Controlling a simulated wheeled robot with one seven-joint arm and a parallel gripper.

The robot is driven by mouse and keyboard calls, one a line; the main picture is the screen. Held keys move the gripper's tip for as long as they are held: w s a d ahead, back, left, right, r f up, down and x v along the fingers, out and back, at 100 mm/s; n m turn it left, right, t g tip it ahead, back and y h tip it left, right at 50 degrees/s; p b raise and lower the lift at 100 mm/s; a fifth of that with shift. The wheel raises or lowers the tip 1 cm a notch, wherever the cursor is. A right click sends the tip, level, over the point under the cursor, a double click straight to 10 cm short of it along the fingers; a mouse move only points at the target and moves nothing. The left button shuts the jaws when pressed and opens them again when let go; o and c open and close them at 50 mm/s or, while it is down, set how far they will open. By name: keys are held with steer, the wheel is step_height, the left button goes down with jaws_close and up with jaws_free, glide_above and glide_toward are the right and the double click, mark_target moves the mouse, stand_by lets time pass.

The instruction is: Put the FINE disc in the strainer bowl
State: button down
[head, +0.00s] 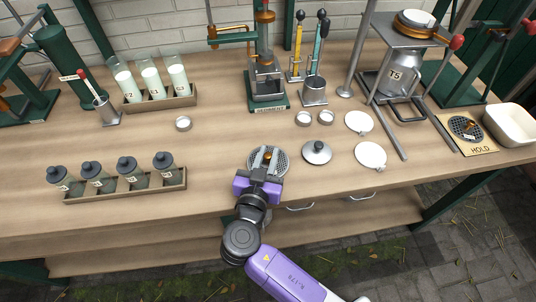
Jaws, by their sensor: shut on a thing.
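A grey perforated disc (281,163) with a brass knob lies or hovers just above the wooden bench at centre front; which, I cannot tell. My gripper (266,160) is over this disc from the front, its jaws shut at the knob. A second perforated disc (462,124) with a brass knob rests on the HOLD board (482,149) at the right. No FINE marking is readable on either disc. A metal-rimmed bowl with white inside (417,19), seemingly the strainer bowl, sits high on a metal stand above the T5 can (396,76).
White round discs (370,155) and small dishes (304,118) lie beyond. A rack of dark-capped jars (120,185) stands left, milk bottles (150,78) behind. A white tub (512,124) stands far right.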

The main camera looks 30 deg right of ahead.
steer(key=shift+f, duration=0.15)
steer(key=c, duration=1.3)
jaws_free()
steer(key=shift+p, duration=0.65)
